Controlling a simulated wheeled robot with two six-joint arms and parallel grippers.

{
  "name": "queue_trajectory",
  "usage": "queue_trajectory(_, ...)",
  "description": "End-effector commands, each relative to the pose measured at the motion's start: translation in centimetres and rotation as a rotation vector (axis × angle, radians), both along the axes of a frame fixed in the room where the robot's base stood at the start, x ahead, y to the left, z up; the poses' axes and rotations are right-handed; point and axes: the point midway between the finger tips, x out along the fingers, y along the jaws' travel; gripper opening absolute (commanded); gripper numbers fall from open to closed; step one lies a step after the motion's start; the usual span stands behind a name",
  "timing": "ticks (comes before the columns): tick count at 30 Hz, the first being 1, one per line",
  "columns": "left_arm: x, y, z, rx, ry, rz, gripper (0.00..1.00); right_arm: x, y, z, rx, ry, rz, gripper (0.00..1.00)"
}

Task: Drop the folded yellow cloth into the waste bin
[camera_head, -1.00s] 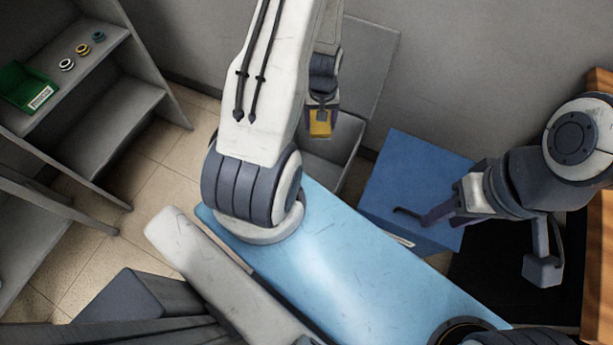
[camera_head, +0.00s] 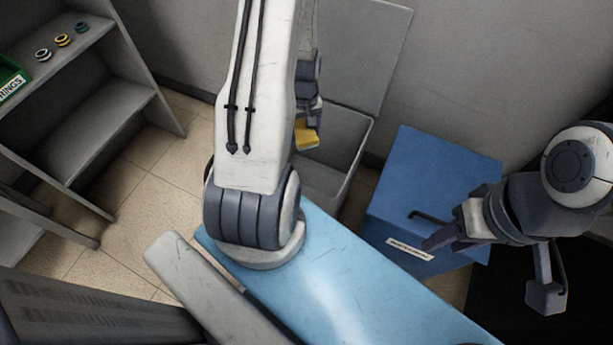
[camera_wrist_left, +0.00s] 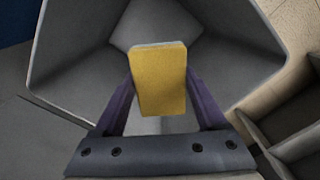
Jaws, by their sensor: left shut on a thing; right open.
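The folded yellow cloth (camera_head: 305,134) is held at the end of my left arm in the head view. In the left wrist view the cloth (camera_wrist_left: 158,80) sits between both fingers of my left gripper (camera_wrist_left: 160,100), which is shut on it. The waste bin (camera_head: 356,172) is a grey open box with its lid raised against the wall. In the left wrist view the grey bin walls (camera_wrist_left: 75,45) surround the cloth, which is over the bin's opening. The bin's inside looks empty where visible. My right gripper (camera_head: 440,232) is open beside the blue box, apart from the bin.
A blue box (camera_head: 430,185) with a dark handle and a label stands right of the bin. Grey shelves (camera_head: 110,125) at left hold several small rings and a green bin (camera_head: 10,80). Tiled floor lies free between shelves and bin.

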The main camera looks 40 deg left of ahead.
Motion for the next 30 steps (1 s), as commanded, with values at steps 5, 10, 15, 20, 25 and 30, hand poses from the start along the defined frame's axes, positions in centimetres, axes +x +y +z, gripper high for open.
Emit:
queue_trajectory(5,0.0,0.0,-1.5,0.0,0.0,-0.001,0.22,0.0,0.0,-1.5,0.0,0.0,0.0,0.45)
queue_trajectory(10,0.0,0.0,-1.4,0.0,0.0,-0.001,0.22,0.0,0.0,-1.4,0.0,0.0,0.0,0.45)
queue_trajectory(15,0.0,0.0,-1.4,0.0,0.0,-0.001,1.0,0.0,0.0,-1.4,0.0,0.0,0.0,0.45)
queue_trajectory(20,0.0,0.0,-1.4,0.0,0.0,-0.001,1.0,0.0,0.0,-1.4,0.0,0.0,0.0,0.45)
queue_trajectory(25,0.1,0.0,-0.6,0.001,-0.002,-0.001,1.0,0.0,0.0,-1.1,0.0,0.0,0.0,0.45)
queue_trajectory(30,0.1,0.0,2.4,0.002,-0.004,-0.001,1.0,0.0,0.0,0.0,0.0,0.0,0.0,0.45)
